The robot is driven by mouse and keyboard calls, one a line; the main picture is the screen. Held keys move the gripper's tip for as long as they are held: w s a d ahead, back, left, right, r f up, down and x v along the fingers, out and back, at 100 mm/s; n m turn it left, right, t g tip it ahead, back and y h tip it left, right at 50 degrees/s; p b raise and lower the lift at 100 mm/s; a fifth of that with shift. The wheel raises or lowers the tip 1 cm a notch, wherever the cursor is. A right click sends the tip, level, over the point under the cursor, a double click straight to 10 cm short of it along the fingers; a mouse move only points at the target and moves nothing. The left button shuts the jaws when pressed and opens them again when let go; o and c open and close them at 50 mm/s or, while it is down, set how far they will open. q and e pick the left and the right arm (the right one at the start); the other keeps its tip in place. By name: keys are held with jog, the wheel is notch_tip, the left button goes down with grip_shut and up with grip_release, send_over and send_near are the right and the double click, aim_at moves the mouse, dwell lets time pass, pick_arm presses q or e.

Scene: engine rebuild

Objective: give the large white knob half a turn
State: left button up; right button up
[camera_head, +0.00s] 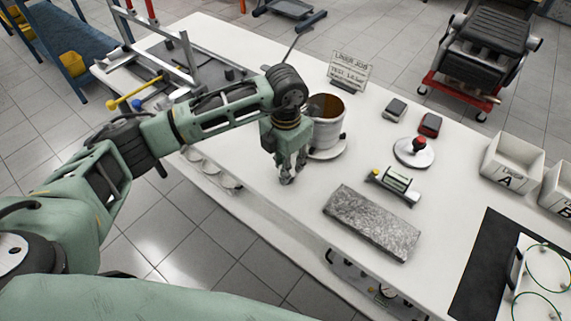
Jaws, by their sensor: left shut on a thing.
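My left gripper (287,178) points down at the worktable's (262,205) front part, just left of and in front of a white pot (328,132) with brown contents. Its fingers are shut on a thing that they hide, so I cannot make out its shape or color. I cannot clearly pick out a large white knob anywhere else. A round white disc (425,159) with a red-topped dark handle (418,143) stands to the right, apart from the gripper. My right gripper is not in view.
A grey stone block (371,221) and a small green-and-white device (394,185) lie right of the gripper. A sign (349,73) stands behind the pot. White bins (510,163) are at the right. A metal frame fixture (185,60) fills the table's left end.

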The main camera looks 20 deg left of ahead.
pick_arm(q)
jog(key=shift+w+a+f+m+b, duration=0.2)
jog(key=shift+a+m+b, duration=0.1)
jog(key=shift+b, duration=0.15)
jog(key=shift+r+m, duration=0.25)
jog(key=shift+m, duration=0.15)
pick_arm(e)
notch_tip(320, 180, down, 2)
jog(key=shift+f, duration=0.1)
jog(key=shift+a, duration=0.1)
pick_arm(q)
jog(key=o, duration=0.8)
jog(key=shift+o, duration=1.1)
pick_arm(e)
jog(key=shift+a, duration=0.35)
